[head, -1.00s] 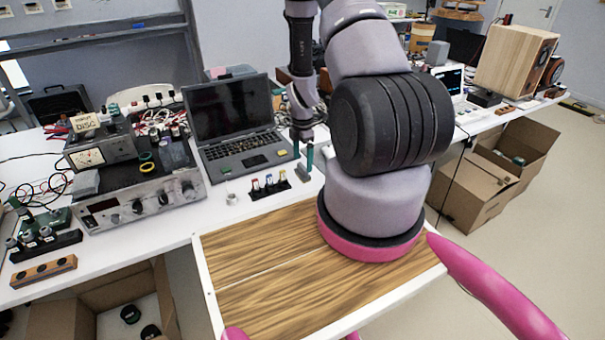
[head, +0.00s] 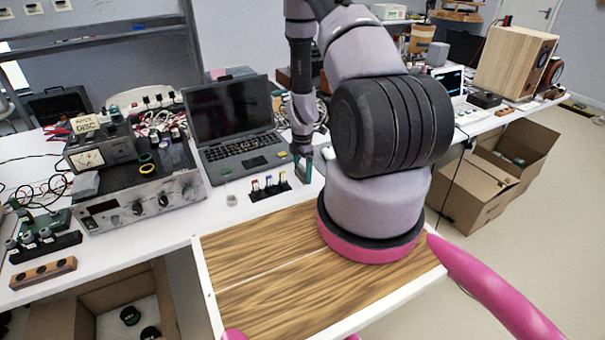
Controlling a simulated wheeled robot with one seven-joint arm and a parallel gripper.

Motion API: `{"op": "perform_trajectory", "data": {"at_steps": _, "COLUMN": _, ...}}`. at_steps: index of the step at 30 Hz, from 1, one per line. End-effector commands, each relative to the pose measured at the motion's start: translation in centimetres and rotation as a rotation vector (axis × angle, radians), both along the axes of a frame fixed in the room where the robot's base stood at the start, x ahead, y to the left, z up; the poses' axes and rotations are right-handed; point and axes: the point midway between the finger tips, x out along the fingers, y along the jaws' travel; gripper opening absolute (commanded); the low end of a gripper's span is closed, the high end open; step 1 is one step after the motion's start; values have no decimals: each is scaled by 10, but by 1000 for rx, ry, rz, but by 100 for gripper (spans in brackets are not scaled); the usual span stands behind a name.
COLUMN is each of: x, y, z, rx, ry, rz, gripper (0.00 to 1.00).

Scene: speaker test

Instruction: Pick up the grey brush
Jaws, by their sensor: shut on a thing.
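My gripper (head: 303,168) is down at the white bench, just right of the laptop and behind the wooden board. Its greenish fingers are shut on the grey brush (head: 302,174). The brush is small in the picture and mostly hidden by the fingers. I cannot tell whether it still touches the bench.
The laptop (head: 233,118) stands close on the left. A black holder with coloured pieces (head: 269,187) is just left of the gripper. A metal instrument (head: 144,192) stands farther left.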

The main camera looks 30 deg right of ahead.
Motion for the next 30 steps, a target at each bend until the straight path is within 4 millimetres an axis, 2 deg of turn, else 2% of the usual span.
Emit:
{"op": "perform_trajectory", "data": {"at_steps": 5, "x": 1, "y": 0, "z": 9, "rx": -1, "ry": -2, "rz": 1, "gripper": 37}}
{"op": "perform_trajectory", "data": {"at_steps": 8, "x": 1, "y": 0, "z": 23, "rx": -1, "ry": -3, "rz": 0, "gripper": 37}}
{"op": "perform_trajectory", "data": {"at_steps": 15, "x": 1, "y": 0, "z": 72, "rx": -1, "ry": -4, "rz": 2, "gripper": 37}}
{"op": "perform_trajectory", "data": {"at_steps": 18, "x": 1, "y": 0, "z": 87, "rx": -1, "ry": -3, "rz": 1, "gripper": 37}}
{"op": "perform_trajectory", "data": {"at_steps": 22, "x": 0, "y": 0, "z": 97, "rx": -1, "ry": -1, "rz": 0, "gripper": 37}}
{"op": "perform_trajectory", "data": {"at_steps": 30, "x": 0, "y": 0, "z": 100, "rx": 0, "ry": 1, "rz": 0, "gripper": 37}}
